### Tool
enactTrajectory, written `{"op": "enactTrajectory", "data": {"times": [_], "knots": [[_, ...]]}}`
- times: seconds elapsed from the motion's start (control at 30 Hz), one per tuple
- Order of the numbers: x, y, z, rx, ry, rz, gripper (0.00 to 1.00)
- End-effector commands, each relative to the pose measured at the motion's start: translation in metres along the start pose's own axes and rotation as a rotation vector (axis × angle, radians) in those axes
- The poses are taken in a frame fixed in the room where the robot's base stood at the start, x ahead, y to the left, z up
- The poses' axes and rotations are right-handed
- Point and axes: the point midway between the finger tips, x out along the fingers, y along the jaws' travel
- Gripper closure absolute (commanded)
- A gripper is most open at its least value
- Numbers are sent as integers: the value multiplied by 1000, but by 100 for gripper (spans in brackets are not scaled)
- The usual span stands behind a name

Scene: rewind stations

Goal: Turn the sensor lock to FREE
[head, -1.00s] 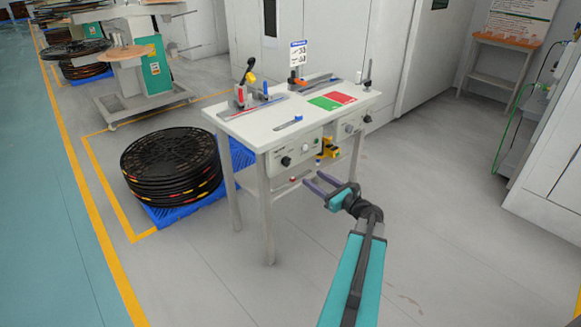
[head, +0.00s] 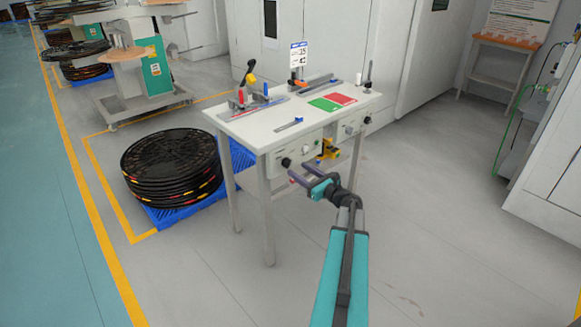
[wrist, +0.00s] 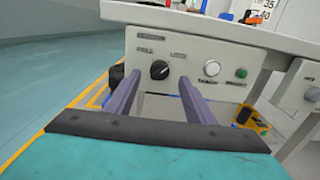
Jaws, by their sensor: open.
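A black rotary knob (wrist: 159,70) sits on a pale control panel (wrist: 200,52) under the front edge of a white table. It also shows in the head view (head: 286,162). My gripper (head: 300,171) is open and empty in front of this panel. In the wrist view, its two purple fingers (wrist: 158,80) point at the panel, with the knob appearing between their tips. I see no clear contact.
A white button (wrist: 211,68) and a green button (wrist: 240,73) are right of the knob. A second panel (head: 348,128) is further right under the tabletop (head: 262,128). Stacked black reels (head: 170,165) stand left of the table. The floor in front is clear.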

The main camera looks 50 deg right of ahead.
Motion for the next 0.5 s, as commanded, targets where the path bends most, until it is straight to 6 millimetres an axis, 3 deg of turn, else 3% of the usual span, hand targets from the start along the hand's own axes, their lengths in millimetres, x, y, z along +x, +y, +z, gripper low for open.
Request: {"op": "enactTrajectory", "data": {"times": [0.2,0.5], "knots": [[33,0,0,0,0,3,51],[54,0,0,0,0,1,51]]}}
